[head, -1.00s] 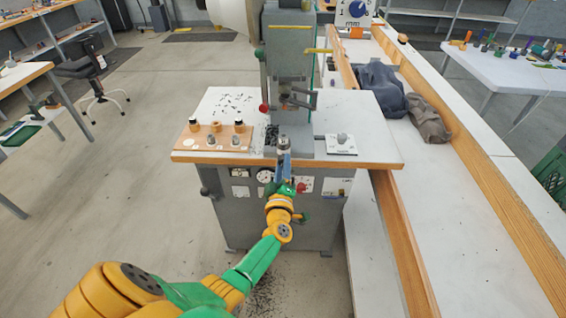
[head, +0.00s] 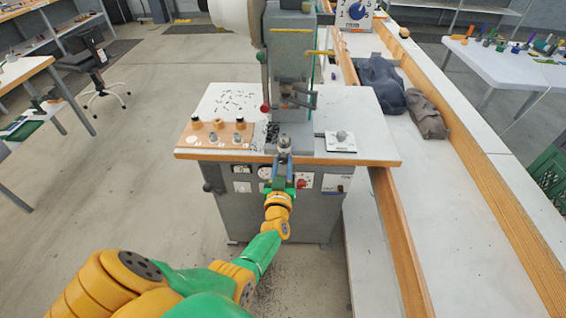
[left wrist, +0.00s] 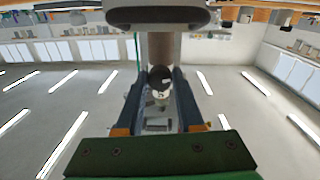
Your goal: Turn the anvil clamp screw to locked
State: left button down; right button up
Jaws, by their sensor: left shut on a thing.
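The grey press stands on the wood-edged bench top (head: 230,157). A grey round metal piece (head: 284,142), apparently the anvil clamp screw, sits at the front of the press base. My left gripper (head: 284,155) reaches up to it from below and in front, and is shut on it. In the left wrist view, the two dark fingers of my left gripper (left wrist: 160,98) stand either side of a grey cylinder (left wrist: 160,78) with a pale end. Its lock marking cannot be read. My right gripper is not in view.
A wooden rack (head: 215,141) with small dies is left of the press. A white plate with a grey knob (head: 341,138) is on the right. A lever with a red ball (head: 265,108) hangs above. Gauges and a red knob (head: 302,183) are on the cabinet front.

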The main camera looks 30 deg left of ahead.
pick_arm(q)
jog(key=shift+m, duration=1.3)
jog(key=c, duration=0.5)
grip_release()
jog(key=shift+s+d+p, duration=0.1)
jog(key=shift+s+p, duration=0.1)
jog(key=shift+p, duration=0.2)
jog(key=p+v, duration=0.1)
jog(key=v, duration=0.5)
jog(key=shift+s+d, duration=0.15)
jog(key=shift+s, duration=0.15)
